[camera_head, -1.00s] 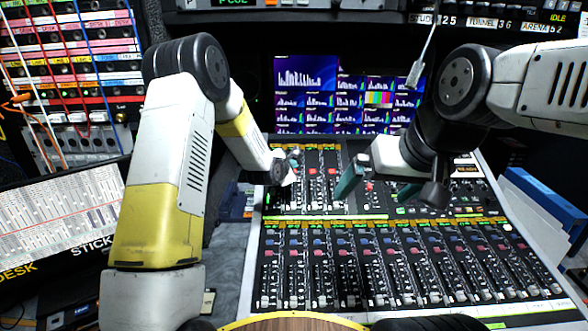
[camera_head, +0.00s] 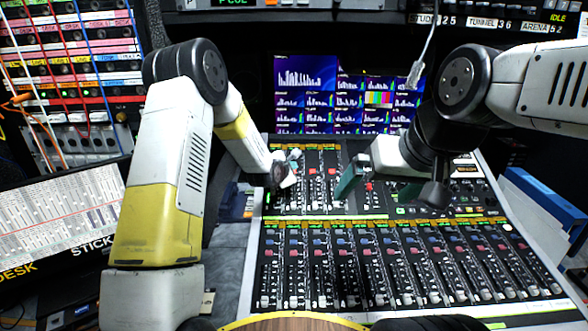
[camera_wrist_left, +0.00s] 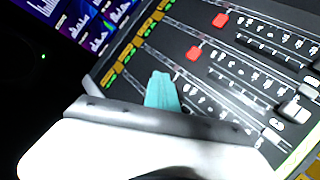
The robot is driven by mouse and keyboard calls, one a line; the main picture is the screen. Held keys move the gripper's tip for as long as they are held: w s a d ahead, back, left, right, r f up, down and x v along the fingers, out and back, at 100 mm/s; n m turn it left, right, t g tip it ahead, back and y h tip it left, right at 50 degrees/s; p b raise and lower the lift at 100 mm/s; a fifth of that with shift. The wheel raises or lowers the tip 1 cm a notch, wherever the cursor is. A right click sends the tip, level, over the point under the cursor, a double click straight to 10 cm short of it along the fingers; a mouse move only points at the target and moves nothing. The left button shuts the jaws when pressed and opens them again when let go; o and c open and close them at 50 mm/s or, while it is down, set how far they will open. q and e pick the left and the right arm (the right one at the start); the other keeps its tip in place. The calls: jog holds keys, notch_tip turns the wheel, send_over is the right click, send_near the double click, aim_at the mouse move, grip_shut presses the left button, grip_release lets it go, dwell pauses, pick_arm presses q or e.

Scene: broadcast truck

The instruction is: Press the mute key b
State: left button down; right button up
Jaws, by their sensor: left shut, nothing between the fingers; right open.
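The mixing console (camera_head: 380,217) fills the middle of the head view, with an upper and a lower bank of faders. My left gripper (camera_head: 295,157) is shut and empty over the left end of the upper bank. In the left wrist view its teal fingertip (camera_wrist_left: 162,90) lies over a channel strip, in line with two red keys (camera_wrist_left: 220,20) (camera_wrist_left: 193,54). The fingertip hides what is under it, and I cannot tell whether it touches. No label shows which key is mute key b. My right gripper (camera_head: 380,184) is open and empty over the upper bank's right part.
Monitors (camera_head: 305,90) stand behind the console. A patch bay with coloured cables (camera_head: 75,65) is at the left, above a tilted label sheet (camera_head: 60,215). A thin stalk (camera_head: 422,60) hangs near my right arm. Blue binders (camera_head: 545,205) stand at the right.

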pick_arm(q)
jog(key=shift+w+f, duration=0.2)
jog(key=shift+f, duration=0.2)
dwell(0.5)
jog(key=shift+s+r, duration=0.4)
jog(key=shift+r, duration=0.45)
jog(key=shift+s+r, duration=0.4)
jog(key=shift+r, duration=0.5)
jog(key=shift+s+r, duration=0.35)
jog(key=shift+r, duration=0.6)
jog(key=shift+s+r, duration=0.4)
jog(key=shift+r, duration=0.5)
